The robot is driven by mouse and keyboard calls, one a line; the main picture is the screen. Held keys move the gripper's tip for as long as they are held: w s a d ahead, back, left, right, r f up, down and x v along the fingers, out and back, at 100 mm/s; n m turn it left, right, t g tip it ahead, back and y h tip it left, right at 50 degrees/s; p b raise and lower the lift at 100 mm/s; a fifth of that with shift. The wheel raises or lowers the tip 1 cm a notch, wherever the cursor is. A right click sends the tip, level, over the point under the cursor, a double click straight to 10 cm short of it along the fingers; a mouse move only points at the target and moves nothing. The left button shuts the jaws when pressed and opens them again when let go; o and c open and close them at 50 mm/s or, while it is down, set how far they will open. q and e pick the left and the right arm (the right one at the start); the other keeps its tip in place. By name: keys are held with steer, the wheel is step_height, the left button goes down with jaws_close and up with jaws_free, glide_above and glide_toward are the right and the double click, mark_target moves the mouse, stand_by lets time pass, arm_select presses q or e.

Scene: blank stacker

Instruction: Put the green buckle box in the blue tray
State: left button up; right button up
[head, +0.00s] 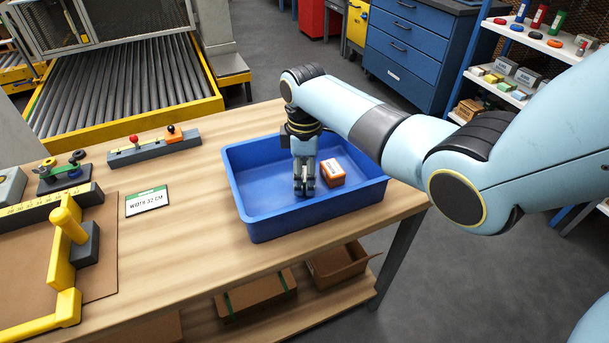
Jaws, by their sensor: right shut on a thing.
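The blue tray (258,229) stands on the right part of the wooden table. My right gripper (304,188) points down inside the tray, near its middle. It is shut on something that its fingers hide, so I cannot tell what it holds. An orange box (332,174) with a pale label lies in the tray just right of the fingers; I cannot tell whether they touch. I see no green buckle box. My left gripper is not in view.
A grey block with red and black knobs (154,147) stands left of the tray, near a width sign (147,201). A yellow-handled fixture (69,225) fills the table's left side. The tabletop between is clear. Cardboard boxes (255,297) lie on the lower shelf.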

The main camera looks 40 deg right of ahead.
mark_target(304, 174)
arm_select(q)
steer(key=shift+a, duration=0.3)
arm_select(e)
steer(key=shift+f, duration=0.2)
steer(key=o, duration=1.2)
steer(key=shift+f, duration=0.1)
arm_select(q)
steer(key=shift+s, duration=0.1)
arm_select(e)
steer(key=shift+o, duration=0.2)
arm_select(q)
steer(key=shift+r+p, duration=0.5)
arm_select(e)
step_height(304, 174, up, 12)
